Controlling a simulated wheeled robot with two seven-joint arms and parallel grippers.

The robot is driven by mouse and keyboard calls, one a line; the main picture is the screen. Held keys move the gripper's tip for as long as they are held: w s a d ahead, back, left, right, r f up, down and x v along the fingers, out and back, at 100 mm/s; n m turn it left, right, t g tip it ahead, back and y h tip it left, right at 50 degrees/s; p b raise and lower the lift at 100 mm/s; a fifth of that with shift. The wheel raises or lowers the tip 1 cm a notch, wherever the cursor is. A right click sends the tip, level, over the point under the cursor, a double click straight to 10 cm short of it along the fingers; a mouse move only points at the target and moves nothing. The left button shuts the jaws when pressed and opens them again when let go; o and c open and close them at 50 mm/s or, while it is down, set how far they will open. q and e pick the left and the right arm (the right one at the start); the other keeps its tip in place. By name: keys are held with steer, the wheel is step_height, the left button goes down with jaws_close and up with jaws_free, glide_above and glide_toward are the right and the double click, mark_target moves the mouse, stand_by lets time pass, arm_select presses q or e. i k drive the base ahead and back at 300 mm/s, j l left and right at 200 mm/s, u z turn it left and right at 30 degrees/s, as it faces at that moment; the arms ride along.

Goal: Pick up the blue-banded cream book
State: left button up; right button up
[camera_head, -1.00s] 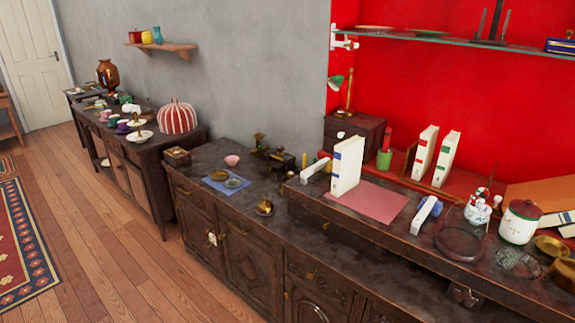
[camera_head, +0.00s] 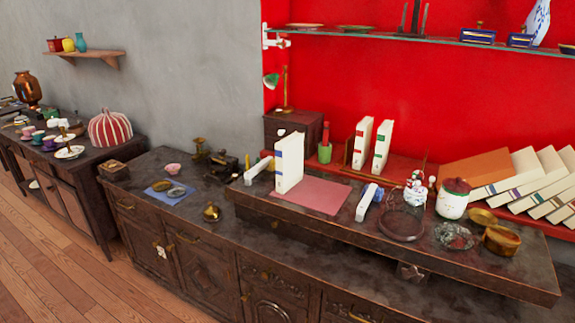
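Several cream books (camera_head: 545,180) lean in a slanted row at the far right, with bands whose colours are hard to tell apart. Neither of my grippers is in view.
A glass shelf (camera_head: 400,37) runs above.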

mark_target(289, 151)
steer(key=i+j+z, duration=1.1)
steer(key=j, duration=0.2)
